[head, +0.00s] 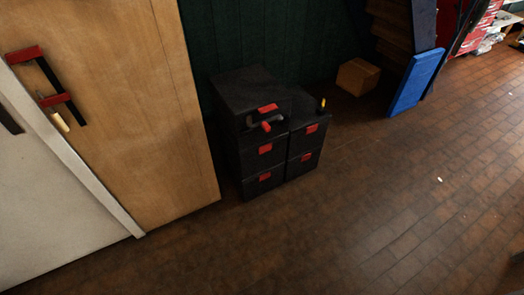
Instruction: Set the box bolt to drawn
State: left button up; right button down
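I cannot clearly make out a box bolt or its setting. Stacked black boxes with red latches (262,180) stand on the floor near the middle of the head view. The upper left box has a red-ended piece (267,126) at its front, too small to read. A small yellow item (322,104) shows on top of the right stack. At the upper left, a black and red clamp-like fitting (62,90) with a pale yellow handle (60,122) is at the edge of a wooden panel (150,100). Neither of my grippers shows.
A white panel (50,210) stands left of the wooden one. A cardboard box (357,77) and a leaning blue slab (416,82) are at the back. The brown tiled floor (370,210) is mostly clear in front and to the right.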

aim_at(264, 123)
jog(key=u, duration=0.5)
jog(key=i, duration=1.15)
jog(key=z, duration=0.15)
